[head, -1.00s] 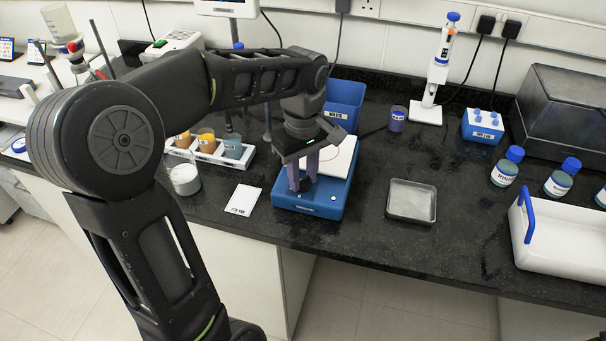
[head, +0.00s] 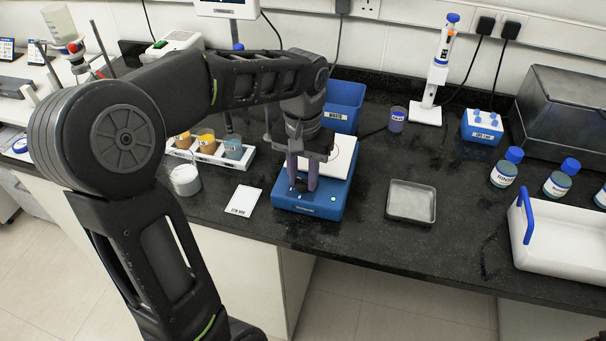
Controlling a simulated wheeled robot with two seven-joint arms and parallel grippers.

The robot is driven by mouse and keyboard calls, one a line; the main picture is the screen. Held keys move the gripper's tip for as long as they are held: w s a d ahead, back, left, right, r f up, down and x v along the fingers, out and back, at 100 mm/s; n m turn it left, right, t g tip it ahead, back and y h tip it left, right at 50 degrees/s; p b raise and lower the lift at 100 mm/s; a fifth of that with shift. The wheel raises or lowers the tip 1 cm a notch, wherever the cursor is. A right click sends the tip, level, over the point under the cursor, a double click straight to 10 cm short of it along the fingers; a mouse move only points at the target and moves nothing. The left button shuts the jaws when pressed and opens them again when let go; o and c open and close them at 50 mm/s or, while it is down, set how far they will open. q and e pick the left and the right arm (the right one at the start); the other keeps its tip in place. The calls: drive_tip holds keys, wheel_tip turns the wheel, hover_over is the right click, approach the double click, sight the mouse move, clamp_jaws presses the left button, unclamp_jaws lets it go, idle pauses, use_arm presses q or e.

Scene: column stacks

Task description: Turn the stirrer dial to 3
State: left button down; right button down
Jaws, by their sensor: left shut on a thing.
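The blue stirrer (head: 325,208) with a white top plate (head: 341,160) stands on the dark bench in the middle of the head view. My left gripper (head: 302,187) points down over the stirrer's front left part. Its two purple-grey fingers are shut on the dark dial (head: 301,186), which is mostly hidden between the fingertips. The dial's marks and setting are too small and covered to read. A small greenish light shows at the stirrer's front right. My right gripper is not in view.
A blue waste bin (head: 343,102) stands behind, a grey metal tray (head: 411,202) to the right. Bare bench lies between stirrer and tray.

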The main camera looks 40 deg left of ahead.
sight(303, 179)
use_arm(q)
drive_tip(key=m, duration=0.6)
drive_tip(key=shift+r, duration=0.1)
drive_tip(key=m+p, duration=0.1)
drive_tip(key=m, duration=0.4)
drive_tip(key=shift+m, duration=0.4)
drive_tip(key=m, duration=0.5)
drive_tip(key=shift+m+p, duration=0.3)
drive_tip(key=m, duration=0.5)
drive_tip(key=shift+m+p, duration=0.3)
drive_tip(key=c, duration=1.4)
unclamp_jaws()
drive_tip(key=shift+r+b, duration=0.3)
drive_tip(key=shift+r, duration=3.6)
